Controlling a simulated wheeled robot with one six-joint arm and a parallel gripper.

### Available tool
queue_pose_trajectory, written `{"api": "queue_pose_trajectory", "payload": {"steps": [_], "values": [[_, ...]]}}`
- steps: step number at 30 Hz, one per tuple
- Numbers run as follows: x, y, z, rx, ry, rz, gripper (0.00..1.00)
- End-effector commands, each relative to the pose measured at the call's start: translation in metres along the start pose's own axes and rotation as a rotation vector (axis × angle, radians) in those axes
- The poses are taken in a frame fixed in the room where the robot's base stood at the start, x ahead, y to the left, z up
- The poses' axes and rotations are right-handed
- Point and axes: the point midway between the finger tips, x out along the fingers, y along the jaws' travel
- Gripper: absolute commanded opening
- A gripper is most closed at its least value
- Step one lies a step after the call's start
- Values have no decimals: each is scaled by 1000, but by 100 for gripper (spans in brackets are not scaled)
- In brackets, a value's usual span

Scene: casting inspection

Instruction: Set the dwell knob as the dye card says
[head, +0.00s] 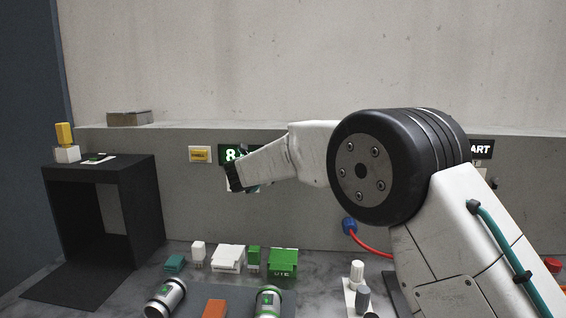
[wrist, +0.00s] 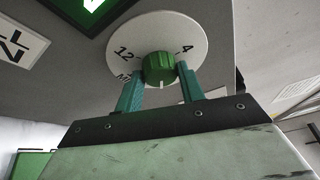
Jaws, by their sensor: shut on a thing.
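The green dwell knob (wrist: 158,67) sits at the middle of a round white dial (wrist: 188,32). The dial shows 12 at left and 4 at right, with partly hidden lettering below the 12. My gripper (wrist: 160,71) has its teal fingers on both sides of the knob, shut on it. A short white mark shows at the knob's lower edge, between the fingers. In the head view my gripper (head: 238,177) is at the wall panel, and it hides the knob and most of the dial. I cannot tell which item is the dye card.
A black booth (head: 98,170) stands at left. Several small blocks, a green bin (head: 283,262) and metal cylinders (head: 165,298) crowd the bench below.

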Motion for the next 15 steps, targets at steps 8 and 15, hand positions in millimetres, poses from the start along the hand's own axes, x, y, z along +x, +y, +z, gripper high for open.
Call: {"api": "queue_pose_trajectory", "payload": {"steps": [8,15], "values": [[0,1,-1,-2,1,1,53],[0,1,0,-2,0,0,61]]}}
